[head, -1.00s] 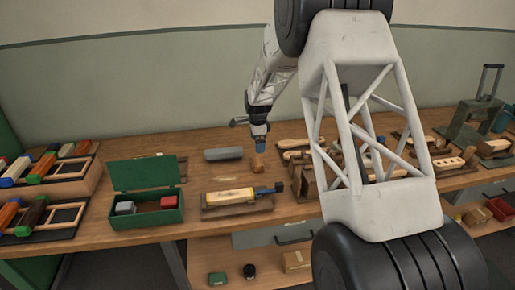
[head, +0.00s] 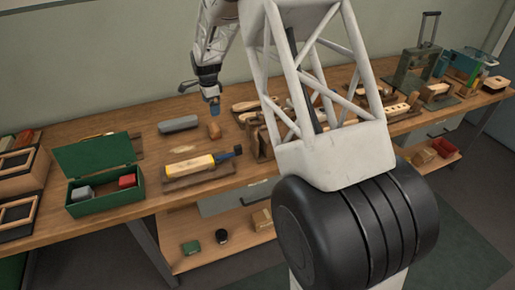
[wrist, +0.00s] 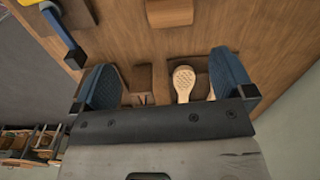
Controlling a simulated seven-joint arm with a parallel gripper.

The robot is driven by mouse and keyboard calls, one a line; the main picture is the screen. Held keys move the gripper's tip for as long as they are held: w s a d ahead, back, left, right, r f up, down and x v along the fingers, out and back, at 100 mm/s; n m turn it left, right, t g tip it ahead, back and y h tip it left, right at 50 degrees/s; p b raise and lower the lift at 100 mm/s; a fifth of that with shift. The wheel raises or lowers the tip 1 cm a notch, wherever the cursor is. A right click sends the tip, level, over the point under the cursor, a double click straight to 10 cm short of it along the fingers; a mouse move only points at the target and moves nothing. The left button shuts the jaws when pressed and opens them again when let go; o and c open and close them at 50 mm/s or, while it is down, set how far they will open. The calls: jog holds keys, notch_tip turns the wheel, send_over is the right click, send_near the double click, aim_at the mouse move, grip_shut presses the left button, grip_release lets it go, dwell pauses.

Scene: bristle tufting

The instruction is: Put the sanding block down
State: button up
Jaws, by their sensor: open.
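A small brown block (head: 214,130), which I take to be the sanding block, stands on the wooden bench (head: 110,212). My gripper (head: 214,107) is just above it in the head view, with a small gap between them. In the wrist view my gripper (wrist: 163,72) is open, its two blue fingers spread wide with nothing held between them. A brown block (wrist: 169,12) at the top edge of the wrist view, partly cut off, may be the same one.
A grey bar (head: 178,124) lies left of the block. A yellow-handled tool (head: 190,167) rests on a wooden holder in front. An open green box (head: 105,199) holds a grey and a red block. Wooden brushes (head: 245,106) crowd the right.

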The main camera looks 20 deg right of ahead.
jog(key=s+r+n+t, duration=0.1)
jog(key=s+r+n, duration=0.3)
jog(key=s+r, duration=0.7)
jog(key=s+r+n, duration=0.4)
jog(key=s+r, duration=0.3)
jog(key=s, duration=0.9)
jog(key=s+n+t, duration=0.1)
jog(key=s+n, duration=0.8)
jog(key=s, duration=2)
jog(key=shift+r, duration=0.3)
jog(key=shift+w, duration=0.15)
